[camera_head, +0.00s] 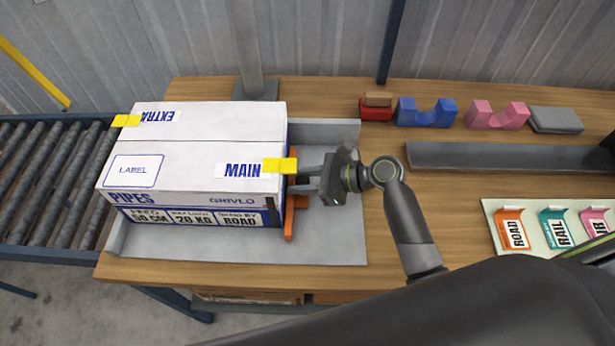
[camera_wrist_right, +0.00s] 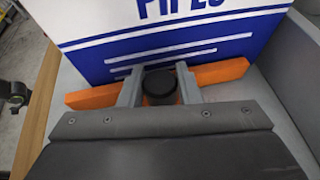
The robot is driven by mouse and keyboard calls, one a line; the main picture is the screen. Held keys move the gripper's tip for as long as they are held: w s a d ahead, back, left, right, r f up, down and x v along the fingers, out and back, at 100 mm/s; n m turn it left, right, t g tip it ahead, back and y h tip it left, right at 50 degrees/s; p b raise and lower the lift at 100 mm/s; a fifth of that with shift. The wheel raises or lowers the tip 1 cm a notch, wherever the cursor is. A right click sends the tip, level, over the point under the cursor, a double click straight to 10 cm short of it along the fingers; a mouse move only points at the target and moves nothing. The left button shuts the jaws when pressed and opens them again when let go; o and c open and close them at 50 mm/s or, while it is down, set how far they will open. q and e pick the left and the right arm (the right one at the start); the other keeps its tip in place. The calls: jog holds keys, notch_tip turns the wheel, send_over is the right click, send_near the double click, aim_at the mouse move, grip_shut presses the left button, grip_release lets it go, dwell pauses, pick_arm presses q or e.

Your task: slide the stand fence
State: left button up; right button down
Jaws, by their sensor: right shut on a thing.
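The orange fence (camera_head: 290,220) stands on the grey stand (camera_head: 335,240), along the right end of a white box (camera_head: 195,150). The right wrist view shows the orange fence bar (camera_wrist_right: 222,72) close against the box's blue and white end, with a black knob (camera_wrist_right: 160,84) at its middle. My right gripper (camera_head: 303,186) reaches in from the right, its fingers closed on either side of the knob. Part of the fence is hidden behind the gripper and yellow tape in the head view.
A roller conveyor (camera_head: 50,180) adjoins the table on the left. Blue (camera_head: 425,113) and pink (camera_head: 497,115) cradle blocks stand at the back right, behind a long grey bar (camera_head: 490,157). A board with coloured cards (camera_head: 512,232) lies at the right.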

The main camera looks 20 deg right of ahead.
jog(key=c, duration=1.1)
grip_release()
jog(key=shift+o, duration=0.2)
jog(key=shift+d, duration=0.1)
jog(key=v, duration=1.7)
jog(key=shift+r+b, duration=0.2)
jog(key=shift+b, duration=0.15)
